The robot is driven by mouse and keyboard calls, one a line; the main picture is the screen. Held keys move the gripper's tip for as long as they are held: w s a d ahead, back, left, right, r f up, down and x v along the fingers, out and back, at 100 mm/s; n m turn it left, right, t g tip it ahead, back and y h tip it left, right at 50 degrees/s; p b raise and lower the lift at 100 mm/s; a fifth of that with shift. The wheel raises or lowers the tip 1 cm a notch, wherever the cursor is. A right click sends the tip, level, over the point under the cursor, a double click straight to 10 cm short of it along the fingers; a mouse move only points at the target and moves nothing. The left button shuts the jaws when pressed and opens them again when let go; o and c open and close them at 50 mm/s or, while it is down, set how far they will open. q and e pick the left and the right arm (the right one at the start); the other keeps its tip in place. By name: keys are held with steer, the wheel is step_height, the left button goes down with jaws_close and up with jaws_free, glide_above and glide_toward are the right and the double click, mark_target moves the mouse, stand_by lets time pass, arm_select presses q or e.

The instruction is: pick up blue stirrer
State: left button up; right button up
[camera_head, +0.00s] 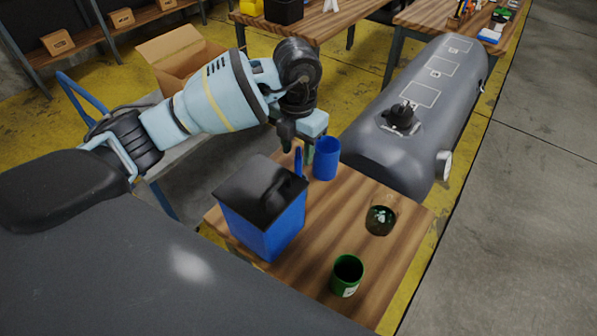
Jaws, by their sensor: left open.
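A thin upright blue piece, which looks like the blue stirrer (298,162), shows just left of a blue cup (327,160) at the far end of the wooden table (345,220). My left gripper (299,150) reaches down from above at the stirrer's top. Its fingers are open, with the stirrer's upper part at or between them; I cannot tell if they touch it. The stirrer's lower end is hidden behind a blue box with a black lid (265,215). My right gripper is not in view.
A dark glass (381,219) and a green cup (346,275) stand on the right and near parts of the table. An open cardboard box (180,55) and workbenches are farther back.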

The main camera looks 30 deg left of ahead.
mark_target(298, 163)
arm_select(q)
step_height(298, 163, down, 5)
steer(key=shift+w+d+f, duration=0.1)
steer(key=shift+w, duration=0.05)
jaws_close()
stand_by(0.4)
